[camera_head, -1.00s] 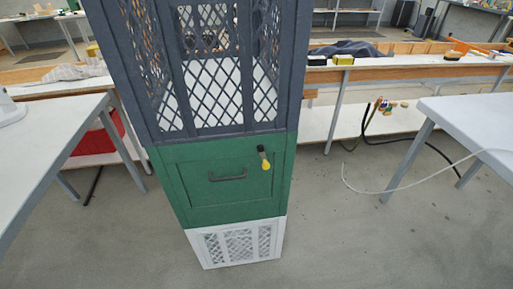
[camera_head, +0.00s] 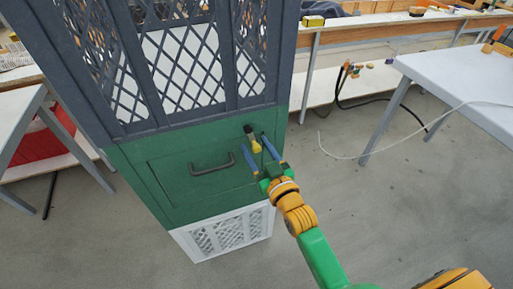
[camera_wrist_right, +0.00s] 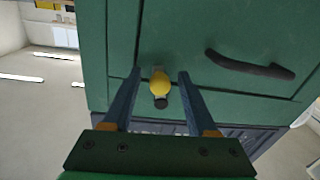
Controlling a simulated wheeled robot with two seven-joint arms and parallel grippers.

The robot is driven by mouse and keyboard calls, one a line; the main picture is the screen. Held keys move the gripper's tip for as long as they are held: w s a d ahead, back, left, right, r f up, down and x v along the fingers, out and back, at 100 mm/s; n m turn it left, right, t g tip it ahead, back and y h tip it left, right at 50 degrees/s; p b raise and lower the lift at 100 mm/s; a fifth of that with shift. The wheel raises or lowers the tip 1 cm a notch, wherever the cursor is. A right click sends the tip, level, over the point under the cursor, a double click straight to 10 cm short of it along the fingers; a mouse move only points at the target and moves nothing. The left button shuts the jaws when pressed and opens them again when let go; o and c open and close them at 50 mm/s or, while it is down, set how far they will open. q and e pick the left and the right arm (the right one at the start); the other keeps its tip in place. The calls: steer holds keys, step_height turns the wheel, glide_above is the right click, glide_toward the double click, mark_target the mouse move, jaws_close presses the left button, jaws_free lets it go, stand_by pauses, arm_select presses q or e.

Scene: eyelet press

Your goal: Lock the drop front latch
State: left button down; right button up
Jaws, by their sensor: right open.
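The drop front is a green panel (camera_head: 180,178) with a dark bar handle (camera_head: 211,165), low on the tall cabinet. The latch (camera_head: 252,138) is a small black pivot with a yellow grip, at the panel's upper right corner. My right gripper (camera_head: 258,154) is open in front of the latch. In the right wrist view the latch's yellow grip (camera_wrist_right: 159,82) lies between the two blue fingers (camera_wrist_right: 158,85), with a gap on each side. Whether the fingertips reach past the grip is hard to tell. My left gripper is not in view.
Dark mesh walls (camera_head: 180,70) rise above the green panel, and a white vented base (camera_head: 228,232) is below. A grey table (camera_head: 465,80) stands at the right with a pale cable. Open floor lies right of the cabinet.

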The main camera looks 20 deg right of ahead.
jaws_close()
steer(key=shift+a+r+m+p, duration=0.1)
steer(key=shift+a+m+p, duration=0.35)
steer(key=shift+m, duration=0.45)
steer(key=shift+a+m, duration=0.2)
steer(key=shift+m, duration=0.4)
jaws_free()
steer(key=s, duration=0.7)
steer(key=shift+d+f, duration=0.25)
steer(key=shift+d, duration=0.1)
